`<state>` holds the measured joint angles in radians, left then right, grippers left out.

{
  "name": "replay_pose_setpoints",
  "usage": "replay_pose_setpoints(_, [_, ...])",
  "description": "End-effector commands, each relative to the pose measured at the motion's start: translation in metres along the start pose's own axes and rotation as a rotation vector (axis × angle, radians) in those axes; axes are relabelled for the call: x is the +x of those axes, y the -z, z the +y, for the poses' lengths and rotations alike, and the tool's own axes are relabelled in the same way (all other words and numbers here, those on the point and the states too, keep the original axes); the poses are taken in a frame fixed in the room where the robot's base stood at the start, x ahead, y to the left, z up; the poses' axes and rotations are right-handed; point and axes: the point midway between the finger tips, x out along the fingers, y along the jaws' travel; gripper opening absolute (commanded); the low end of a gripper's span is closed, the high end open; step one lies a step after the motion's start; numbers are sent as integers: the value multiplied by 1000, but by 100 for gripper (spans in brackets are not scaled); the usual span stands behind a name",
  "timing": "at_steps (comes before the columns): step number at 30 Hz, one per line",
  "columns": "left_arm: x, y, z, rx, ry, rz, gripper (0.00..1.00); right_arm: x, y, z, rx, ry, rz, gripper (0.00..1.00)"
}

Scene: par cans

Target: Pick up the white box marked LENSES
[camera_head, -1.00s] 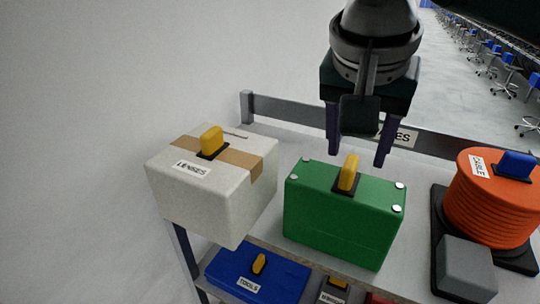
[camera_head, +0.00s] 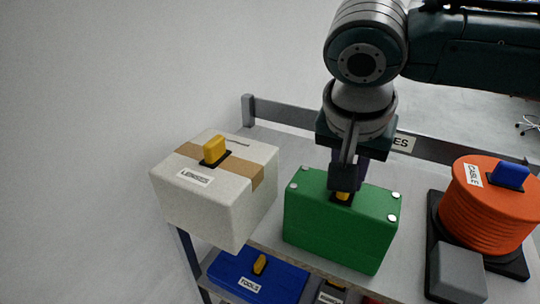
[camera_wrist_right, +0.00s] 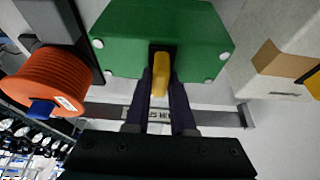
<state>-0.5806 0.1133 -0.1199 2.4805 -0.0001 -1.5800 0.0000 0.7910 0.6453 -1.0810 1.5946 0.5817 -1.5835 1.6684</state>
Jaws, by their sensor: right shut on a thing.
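The white box marked LENSES (camera_head: 208,205) stands on the left end of the shelf's top, with a brown tape strip and a yellow handle (camera_head: 214,150) on its lid. It also shows at the right of the right wrist view (camera_wrist_right: 295,45). My right gripper (camera_head: 346,186) points down over the green case (camera_head: 335,230), to the right of the white box. In the right wrist view its fingers (camera_wrist_right: 160,92) are shut on the green case's yellow handle (camera_wrist_right: 161,68). The case appears to rest on the shelf. My left gripper is not in view.
An orange cable drum (camera_head: 487,212) with a blue handle stands on a dark base at the right, a grey block (camera_head: 460,270) in front of it. A blue TOOLS case (camera_head: 255,280) lies on the lower shelf. A rail (camera_head: 290,130) runs along the back.

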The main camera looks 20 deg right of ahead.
Motion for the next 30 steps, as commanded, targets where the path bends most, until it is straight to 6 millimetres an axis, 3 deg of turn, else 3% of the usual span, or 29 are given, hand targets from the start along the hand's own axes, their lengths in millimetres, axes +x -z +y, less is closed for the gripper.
replay_pose_setpoints(4, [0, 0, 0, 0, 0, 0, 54, 0, 0, 0, 0, -1, 0, 0])
replay_pose_setpoints(30, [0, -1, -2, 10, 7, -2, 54, 0, 0, 0, 1, -1, 0, 0])
